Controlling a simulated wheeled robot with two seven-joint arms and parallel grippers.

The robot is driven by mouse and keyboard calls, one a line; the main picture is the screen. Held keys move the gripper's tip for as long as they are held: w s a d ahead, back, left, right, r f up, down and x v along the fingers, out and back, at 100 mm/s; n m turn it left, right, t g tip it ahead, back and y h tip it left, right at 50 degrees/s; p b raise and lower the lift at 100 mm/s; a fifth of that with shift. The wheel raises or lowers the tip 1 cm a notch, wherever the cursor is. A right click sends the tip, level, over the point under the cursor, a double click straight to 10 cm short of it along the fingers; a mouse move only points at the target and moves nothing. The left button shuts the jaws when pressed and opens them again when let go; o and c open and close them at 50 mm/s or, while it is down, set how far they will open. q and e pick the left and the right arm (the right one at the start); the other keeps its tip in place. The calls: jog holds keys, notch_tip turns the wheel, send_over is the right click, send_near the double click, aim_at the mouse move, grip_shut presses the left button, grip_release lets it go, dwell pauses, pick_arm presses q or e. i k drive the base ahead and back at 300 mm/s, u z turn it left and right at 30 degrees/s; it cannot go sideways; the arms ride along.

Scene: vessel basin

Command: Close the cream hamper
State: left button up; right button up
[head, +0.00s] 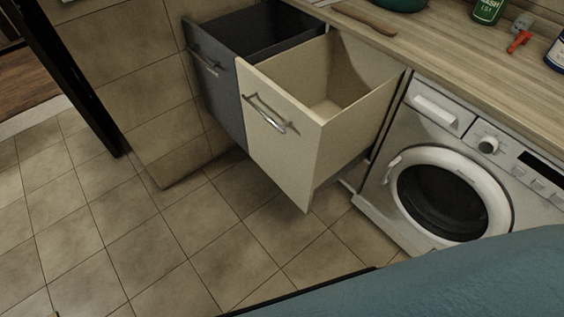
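The cream hamper (286,151) is a tall pull-out drawer under the wooden counter. It stands pulled out, and its open top shows an empty-looking inside. A metal bar handle (268,114) is on its front panel. Neither of my grippers is in the head view.
A dark grey hamper (215,90) stands pulled out just left of the cream one. A white washing machine (440,170) is to the right. The counter (440,50) holds bottles and a red item. Tiled floor (190,245) in front is clear. A blue surface (470,280) fills the lower right.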

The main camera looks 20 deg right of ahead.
aim_at(315, 109)
jog(key=z, duration=0.85)
jog(key=i, duration=0.95)
jog(key=z, duration=0.55)
jog(key=k, duration=0.75)
jog(key=u, duration=0.35)
jog(key=i, duration=0.55)
